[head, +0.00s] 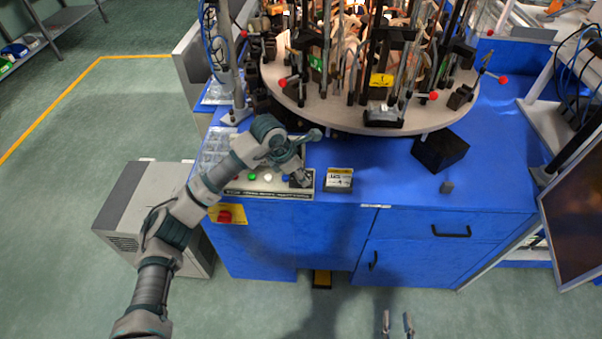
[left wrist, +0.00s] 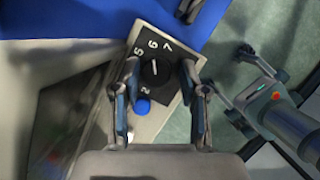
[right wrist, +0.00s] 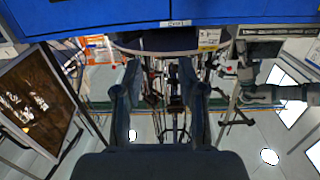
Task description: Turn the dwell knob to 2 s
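The dwell knob (left wrist: 155,73) is round and black, on a black dial plate (left wrist: 168,50) whose numbers 2, 5, 6 and 7 show. Its white pointer mark points roughly at 6. My left gripper (left wrist: 160,75) is over the dial, its fingers apart on either side of the knob; contact cannot be told. In the head view, my left gripper (head: 302,182) is at the right end of the control panel (head: 262,193) and hides the knob. My right gripper (head: 398,324) is open and empty, low in front of the blue cabinet; its spread fingers show in the right wrist view (right wrist: 160,88).
A blue button (left wrist: 142,105) is beside the dial. A red emergency knob (head: 224,216) is on the cabinet front. The round fixture table (head: 345,118) is behind; a dark monitor (head: 575,205) is at the right.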

